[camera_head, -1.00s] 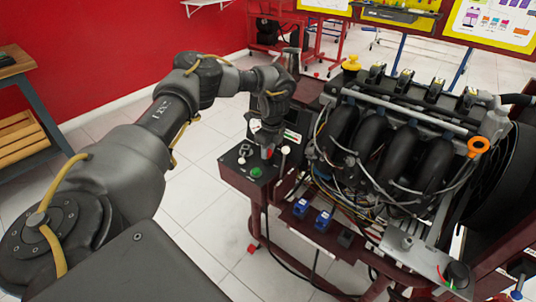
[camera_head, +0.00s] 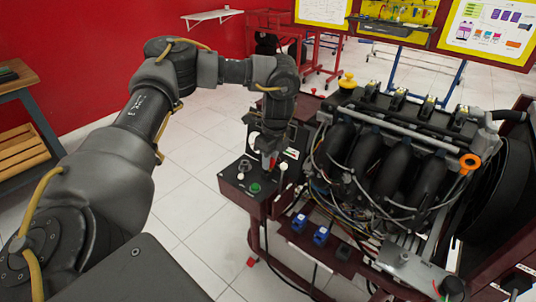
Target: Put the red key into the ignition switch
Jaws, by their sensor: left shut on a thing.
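My left gripper (camera_head: 270,150) points down over the dark red control box on the engine trainer. It is shut on the red key (camera_head: 272,162), of which only a small red part shows below the fingers. The control box (camera_head: 234,189) carries a green button (camera_head: 255,187), a dark round knob and a white-tipped lever (camera_head: 283,167). The key is above and right of the green button, close to the white-tipped lever. I cannot clearly make out the ignition switch, nor whether the key touches the box. My right gripper is not in view.
The engine (camera_head: 395,155) with black intake pipes, hoses and an orange ring handle (camera_head: 470,162) stands right of the gripper. Blue connectors (camera_head: 320,235) sit on a lower shelf. A wooden-slatted bench (camera_head: 20,150) is at far left. White tiled floor is free between.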

